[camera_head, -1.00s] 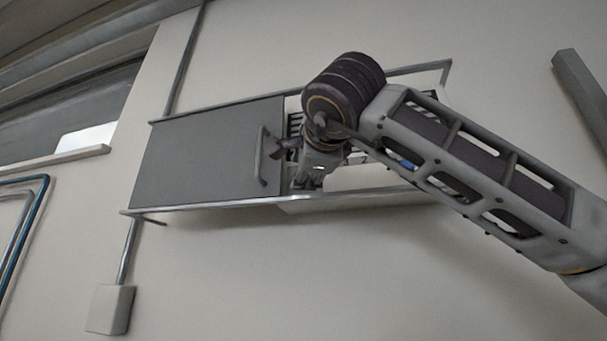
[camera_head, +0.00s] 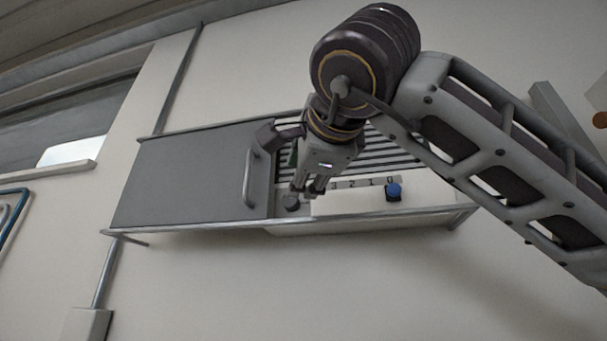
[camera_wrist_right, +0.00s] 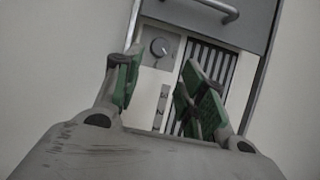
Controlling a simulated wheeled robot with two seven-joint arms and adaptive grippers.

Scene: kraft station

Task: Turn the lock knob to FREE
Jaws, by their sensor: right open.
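A grey round knob (camera_wrist_right: 159,46) with a pale pointer mark sits on the light panel beside the grey door; no FREE label can be read. In the head view the knob (camera_head: 291,202) shows just below my right gripper's fingers. My right gripper (camera_head: 306,187) comes in from the right and is empty. In the right wrist view its green-padded fingers (camera_wrist_right: 162,78) are open, with the knob beyond and between them, apparently apart from it. My left gripper is not in view.
The grey sliding door (camera_head: 190,178) has a bar handle (camera_head: 249,178) close to my right gripper. Dark slats (camera_head: 375,152) lie behind my arm. A metal rail (camera_head: 200,227) runs along the lower edge.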

